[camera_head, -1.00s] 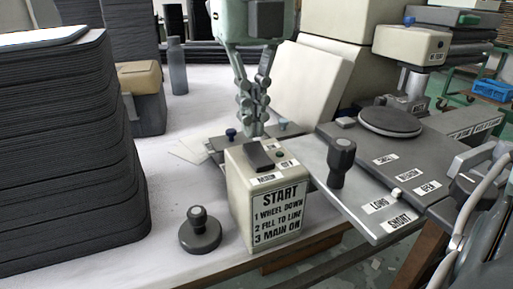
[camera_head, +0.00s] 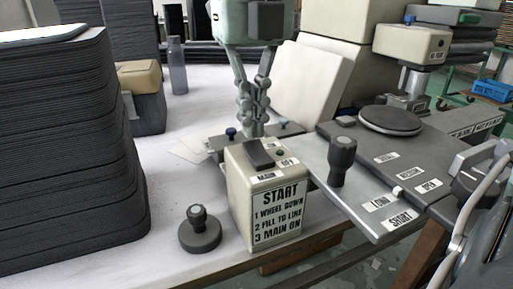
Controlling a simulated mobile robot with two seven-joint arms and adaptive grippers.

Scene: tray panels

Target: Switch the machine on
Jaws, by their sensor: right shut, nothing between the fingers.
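The machine's pale control box (camera_head: 240,200) stands at the table's front edge in the head view. Its front reads START, 1 wheel down, 2 fill to line, 3 main on. On its top is a dark rocker switch (camera_head: 259,154), with a label reading MAIN in front of it and an OFF label to the right.
A dark upright knob (camera_head: 341,160) stands right of the box on a labelled grey panel (camera_head: 395,215). A round dark knob (camera_head: 199,230) is on the table (camera_head: 120,262) to the left. Tall dark stacked trays (camera_head: 65,150) fill the left. A black disc (camera_head: 390,120) lies at the right.

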